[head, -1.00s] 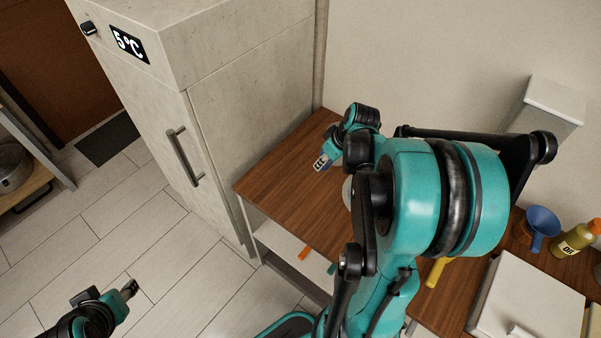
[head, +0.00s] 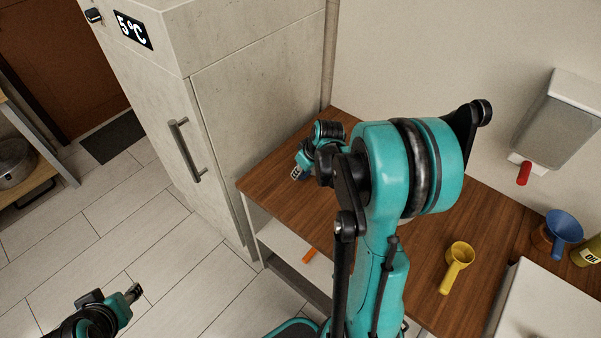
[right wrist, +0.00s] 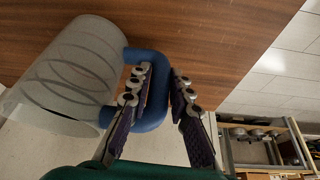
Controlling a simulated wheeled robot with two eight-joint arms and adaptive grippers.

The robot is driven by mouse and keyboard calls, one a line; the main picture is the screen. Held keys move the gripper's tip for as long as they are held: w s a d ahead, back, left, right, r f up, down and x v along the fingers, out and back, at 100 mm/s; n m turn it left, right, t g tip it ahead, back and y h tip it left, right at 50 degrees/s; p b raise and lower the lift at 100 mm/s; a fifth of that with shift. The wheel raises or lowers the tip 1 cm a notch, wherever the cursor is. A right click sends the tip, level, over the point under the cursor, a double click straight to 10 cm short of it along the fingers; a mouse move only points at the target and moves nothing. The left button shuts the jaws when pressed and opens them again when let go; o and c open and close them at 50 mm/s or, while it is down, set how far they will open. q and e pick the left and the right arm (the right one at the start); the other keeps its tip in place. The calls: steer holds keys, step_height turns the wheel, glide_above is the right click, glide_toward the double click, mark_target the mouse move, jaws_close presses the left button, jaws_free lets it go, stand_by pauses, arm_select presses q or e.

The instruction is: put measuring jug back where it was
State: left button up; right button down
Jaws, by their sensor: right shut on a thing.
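The measuring jug (right wrist: 75,75) is a clear, ribbed vessel with a blue handle (right wrist: 153,113), seen in the right wrist view. My right gripper (right wrist: 160,82) is shut on that handle, one finger inside the loop and one outside. The jug lies over the wooden counter's edge in that view; I cannot tell whether it touches the wood. In the head view my right gripper (head: 298,172) is over the counter's left part near the fridge, and my arm hides the jug. My left gripper (head: 131,293) is above the floor at lower left; its jaws are too small to judge.
The wooden counter (head: 280,185) has free room beside the tall fridge (head: 255,110). A yellow scoop (head: 458,262), a blue funnel (head: 563,227) and an oil bottle (head: 588,252) stand to the right. An orange item (head: 310,255) is on the lower shelf. A dispenser (head: 555,120) hangs on the wall.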

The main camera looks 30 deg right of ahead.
steer(key=c, duration=1.4)
jaws_free()
steer(key=shift+f, duration=0.1)
steer(key=a+p+v, duration=0.1)
steer(key=p+v, duration=0.4)
steer(key=v, duration=0.6)
steer(key=s+a+r+t, duration=0.1)
steer(key=s+a+r, duration=0.2)
steer(key=a, duration=0.6)
steer(key=s+a+r+m+t, duration=0.1)
steer(key=s+a+r, duration=0.2)
steer(key=s+a, duration=0.4)
steer(key=shift+s+a+r+m+t+h, duration=0.2)
steer(key=shift+s+a+m+t+h, duration=0.1)
steer(key=shift+a, duration=0.6)
